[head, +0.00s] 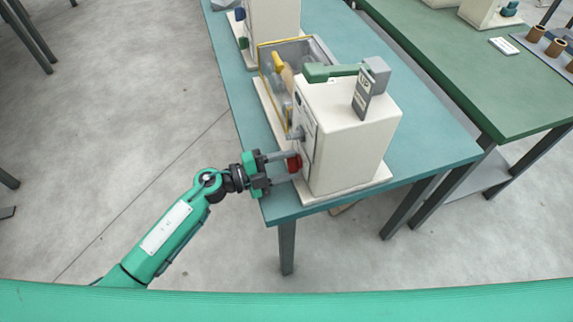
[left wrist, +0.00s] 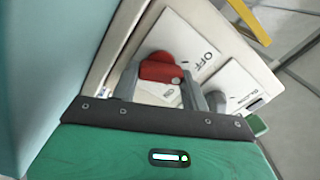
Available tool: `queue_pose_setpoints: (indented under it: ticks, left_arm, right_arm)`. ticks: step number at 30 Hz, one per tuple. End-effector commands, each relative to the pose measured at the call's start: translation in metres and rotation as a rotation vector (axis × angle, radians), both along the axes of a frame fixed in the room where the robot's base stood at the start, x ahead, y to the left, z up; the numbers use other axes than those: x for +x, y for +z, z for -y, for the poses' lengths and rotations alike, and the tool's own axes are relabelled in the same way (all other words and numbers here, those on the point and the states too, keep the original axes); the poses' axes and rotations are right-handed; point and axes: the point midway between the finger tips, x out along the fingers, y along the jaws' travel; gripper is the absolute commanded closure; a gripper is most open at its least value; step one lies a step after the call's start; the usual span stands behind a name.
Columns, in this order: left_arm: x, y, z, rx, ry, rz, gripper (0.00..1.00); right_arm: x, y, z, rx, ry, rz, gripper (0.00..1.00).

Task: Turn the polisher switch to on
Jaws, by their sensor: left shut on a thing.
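The polisher (head: 348,130) is a cream box machine on a pale base at the near end of the teal table. Its red switch knob (head: 294,163) is on the face toward my left arm. My left gripper (head: 287,164) has its fingers on either side of the knob and is shut on it. In the left wrist view the red knob (left wrist: 161,68) sits between the grey fingers, on a white plate with the word OFF (left wrist: 194,59) beside it. Part of the knob and the plate's lower markings are hidden by the gripper. My right gripper is not in view.
The teal table (head: 425,135) has bare room right of the machine. Another cream machine (head: 272,18) stands behind. A green table (head: 455,60) is at the right.

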Motion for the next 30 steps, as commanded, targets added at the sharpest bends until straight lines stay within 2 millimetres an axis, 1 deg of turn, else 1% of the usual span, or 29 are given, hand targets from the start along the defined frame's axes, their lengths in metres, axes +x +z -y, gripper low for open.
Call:
queue_pose_setpoints:
  ticks: [6, 13, 19, 21, 23, 25, 27, 30]
  left_arm:
    - [0.000, -0.004, 0.000, 0.065, 0.000, 0.196, 0.77]
    - [-0.001, -0.005, 0.000, 0.132, -0.001, 0.404, 0.77]
    - [-0.001, -0.008, 0.000, 0.192, -0.001, 0.583, 0.77]
    - [-0.001, -0.008, 0.000, 0.212, -0.002, 0.647, 0.77]
    - [-0.001, -0.008, 0.000, 0.228, -0.002, 0.701, 0.77]
    - [0.000, -0.008, 0.000, 0.249, -0.002, 0.760, 0.77]
    - [0.000, -0.009, 0.000, 0.267, -0.002, 0.816, 0.77]
    - [0.000, -0.009, -0.001, 0.291, -0.002, 0.890, 0.77]
  right_arm:
    - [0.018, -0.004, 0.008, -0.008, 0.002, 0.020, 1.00]
    - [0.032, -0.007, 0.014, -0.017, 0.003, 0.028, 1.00]
    - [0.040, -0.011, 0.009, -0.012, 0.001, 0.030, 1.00]
    - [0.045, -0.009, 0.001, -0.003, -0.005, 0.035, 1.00]
    - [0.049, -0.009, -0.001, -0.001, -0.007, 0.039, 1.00]
    - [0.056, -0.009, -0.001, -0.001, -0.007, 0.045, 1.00]
    - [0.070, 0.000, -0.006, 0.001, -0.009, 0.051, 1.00]
    - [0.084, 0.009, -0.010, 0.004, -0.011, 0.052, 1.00]
